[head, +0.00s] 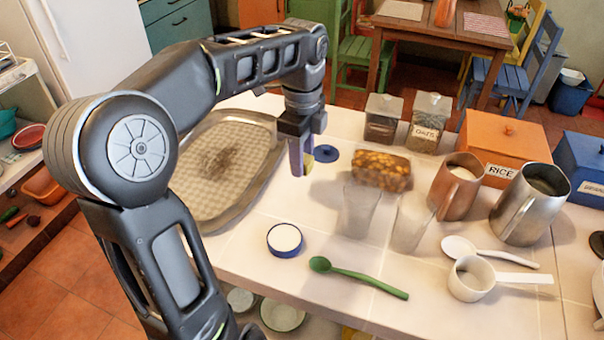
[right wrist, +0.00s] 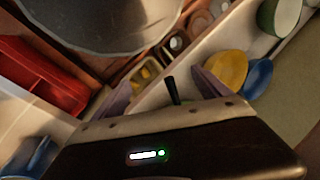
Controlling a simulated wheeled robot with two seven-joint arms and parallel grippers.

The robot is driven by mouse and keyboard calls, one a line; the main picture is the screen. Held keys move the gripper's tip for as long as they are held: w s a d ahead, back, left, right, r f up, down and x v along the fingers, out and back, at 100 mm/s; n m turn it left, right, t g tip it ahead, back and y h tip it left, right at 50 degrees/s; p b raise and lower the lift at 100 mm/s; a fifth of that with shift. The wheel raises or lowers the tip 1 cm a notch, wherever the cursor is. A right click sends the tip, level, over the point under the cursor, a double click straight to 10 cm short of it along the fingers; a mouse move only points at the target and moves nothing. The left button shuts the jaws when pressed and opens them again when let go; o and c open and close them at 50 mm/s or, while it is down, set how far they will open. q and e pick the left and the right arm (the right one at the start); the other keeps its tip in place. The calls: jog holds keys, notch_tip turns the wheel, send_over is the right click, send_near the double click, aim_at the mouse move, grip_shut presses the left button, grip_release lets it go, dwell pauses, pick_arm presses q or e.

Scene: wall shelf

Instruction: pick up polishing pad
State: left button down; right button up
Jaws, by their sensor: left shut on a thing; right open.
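My left gripper (head: 302,157) points down over the table, between the tray and the brown loaf. It is shut on a small yellow thing (head: 309,163), mostly hidden by the fingers; I cannot tell whether this is the polishing pad. A flat blue disc (head: 325,153) lies on the table just right of the gripper. A round white piece with a blue rim (head: 285,240) lies nearer the front edge. My right gripper (right wrist: 160,92) shows only in the right wrist view; its fingers are apart, with a dark handle visible beyond them.
A large metal tray (head: 262,117) lies left of the gripper. The brown loaf (head: 381,170), two clear glasses (head: 357,212), metal pitchers (head: 528,205) and a green spoon (head: 358,277) occupy the right. Tabletop between the tray and white piece is clear.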

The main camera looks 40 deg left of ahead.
pick_arm(q)
notch_tip(320, 180, up, 2)
jog(key=shift+r, duration=0.15)
pick_arm(e)
jog(key=shift+r, duration=0.35)
